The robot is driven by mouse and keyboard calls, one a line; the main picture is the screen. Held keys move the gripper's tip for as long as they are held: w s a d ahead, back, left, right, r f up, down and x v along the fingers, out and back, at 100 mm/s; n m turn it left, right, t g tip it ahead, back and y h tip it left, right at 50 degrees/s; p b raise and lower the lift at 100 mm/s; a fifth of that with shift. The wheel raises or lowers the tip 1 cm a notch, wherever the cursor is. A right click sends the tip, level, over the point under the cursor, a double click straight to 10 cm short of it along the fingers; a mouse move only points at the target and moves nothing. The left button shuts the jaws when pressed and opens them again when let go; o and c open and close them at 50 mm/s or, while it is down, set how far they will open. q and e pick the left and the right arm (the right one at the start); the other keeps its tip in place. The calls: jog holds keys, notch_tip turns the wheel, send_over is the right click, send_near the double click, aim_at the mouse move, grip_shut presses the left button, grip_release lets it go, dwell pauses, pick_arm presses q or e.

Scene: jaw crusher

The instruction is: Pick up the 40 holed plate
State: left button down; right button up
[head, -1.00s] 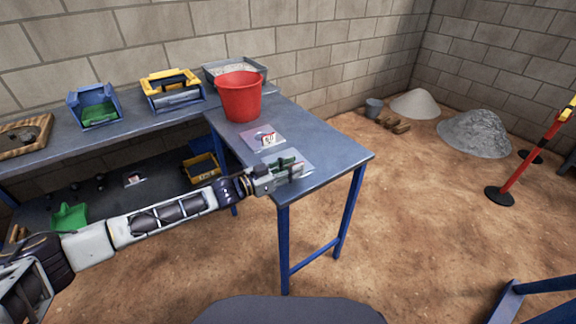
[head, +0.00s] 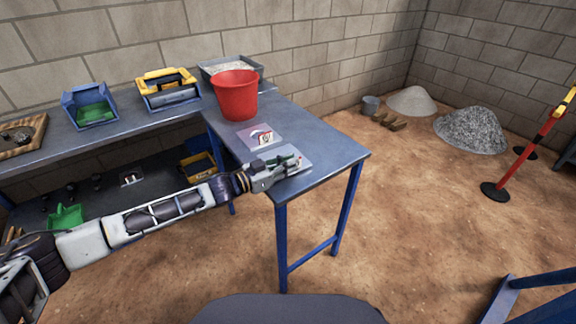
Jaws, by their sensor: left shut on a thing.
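My left gripper (head: 283,170) is at the near end of the blue-grey table, low over its top. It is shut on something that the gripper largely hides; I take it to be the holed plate. A pale flat sheet (head: 302,157) shows under and beside the fingers, with a small green part (head: 284,160) at the gripper. A small marked card is by the fingertips, too small to read. A second pale sheet (head: 247,131) with a small white card (head: 264,137) lies farther back. No holes can be made out. My right gripper is out of view.
A red bucket (head: 236,97) stands behind the sheets on the table (head: 333,152). A blue bin (head: 90,107), a yellow-handled box (head: 167,91) and a grey tray (head: 243,68) stand along the back bench.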

pick_arm(q)
jog(key=shift+r+p, duration=1.05)
jog(key=shift+r, duration=3.55)
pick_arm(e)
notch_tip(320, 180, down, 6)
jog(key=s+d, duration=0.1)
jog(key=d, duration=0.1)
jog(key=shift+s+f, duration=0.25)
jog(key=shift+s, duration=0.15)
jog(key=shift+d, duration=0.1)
